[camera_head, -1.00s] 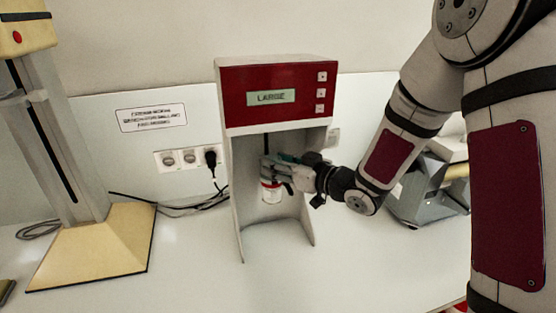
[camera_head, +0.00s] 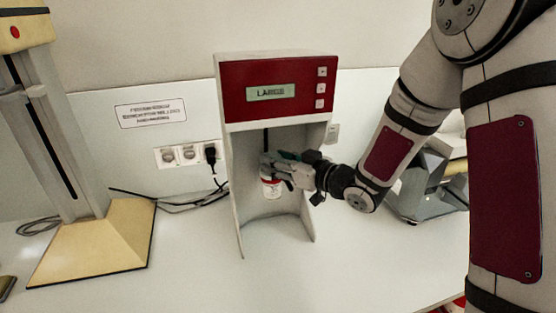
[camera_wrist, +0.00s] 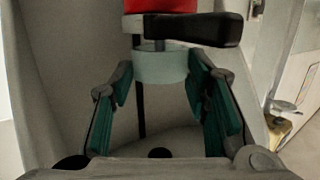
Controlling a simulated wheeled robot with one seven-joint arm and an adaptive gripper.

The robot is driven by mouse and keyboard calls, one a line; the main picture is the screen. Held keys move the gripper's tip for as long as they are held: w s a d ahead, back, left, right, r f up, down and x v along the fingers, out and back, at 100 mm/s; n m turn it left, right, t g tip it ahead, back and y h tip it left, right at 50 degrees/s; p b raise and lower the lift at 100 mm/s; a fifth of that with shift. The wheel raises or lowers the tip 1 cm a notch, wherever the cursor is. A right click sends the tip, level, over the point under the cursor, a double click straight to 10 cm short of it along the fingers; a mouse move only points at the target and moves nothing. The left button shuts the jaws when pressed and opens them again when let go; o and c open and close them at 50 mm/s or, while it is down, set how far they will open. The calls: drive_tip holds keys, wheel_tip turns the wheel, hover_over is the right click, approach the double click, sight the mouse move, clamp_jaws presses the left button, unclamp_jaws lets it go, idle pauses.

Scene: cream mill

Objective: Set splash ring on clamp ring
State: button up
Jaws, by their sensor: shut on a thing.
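A pale, short cylinder (camera_wrist: 160,67), which I take to be the splash ring, sits between the green finger pads in the wrist view. My gripper (camera_wrist: 158,80) is shut on it. In the head view my gripper (camera_head: 270,168) is inside the bay of the red and grey machine and hides the ring. A white and red vessel (camera_head: 271,188) shows just below my fingers.
The machine (camera_head: 232,180), with a display reading LARGE, has side walls close around my gripper. A dark vertical rod (camera_head: 266,142) hangs in its bay. A cream stand (camera_head: 100,245) is on the left, a grey device (camera_head: 425,185) on the right.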

drive_tip(key=shift+f, duration=0.6)
idle(0.6)
idle(0.3)
drive_tip(key=o, duration=1.2)
drive_tip(key=shift+o, duration=0.5)
drive_tip(key=o, duration=0.5)
drive_tip(key=shift+c, duration=0.2)
drive_tip(key=shift+s, duration=0.1)
drive_tip(key=p+v, duration=0.3)
drive_tip(key=v, duration=0.5)
